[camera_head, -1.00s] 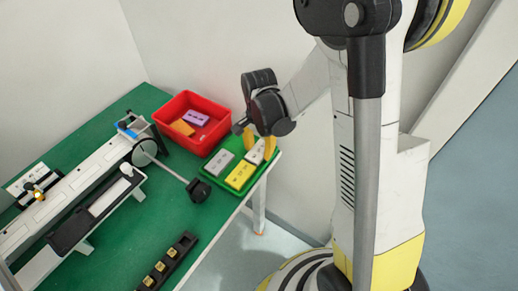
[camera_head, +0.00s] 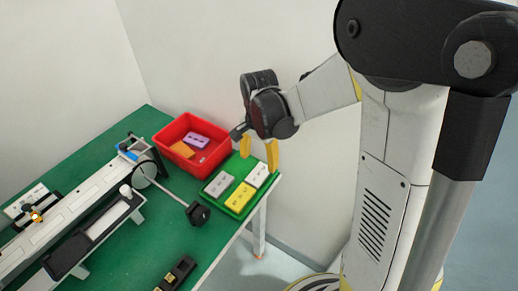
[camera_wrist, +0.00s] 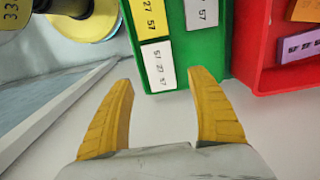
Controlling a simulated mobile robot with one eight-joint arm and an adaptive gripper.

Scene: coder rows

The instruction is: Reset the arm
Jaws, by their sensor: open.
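My gripper (camera_head: 259,151) has two yellow fingers and hangs just beyond the far corner of the green table, beside the green tray (camera_head: 206,190). In the wrist view its fingers (camera_wrist: 160,105) are spread apart with nothing between them. The green tray, also in the wrist view (camera_wrist: 160,76), holds a grey block (camera_head: 219,184), a yellow block (camera_head: 240,196) and a white block (camera_head: 257,174). In the wrist view the white block (camera_wrist: 158,66) lies ahead of the open fingers, apart from them.
A red bin (camera_head: 166,134) with a purple block (camera_head: 195,140) and an orange block (camera_head: 182,149) stands left of the tray. A long machine (camera_head: 80,205) and a black holder (camera_head: 178,273) are on the green table (camera_head: 150,229). White walls are close behind my gripper.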

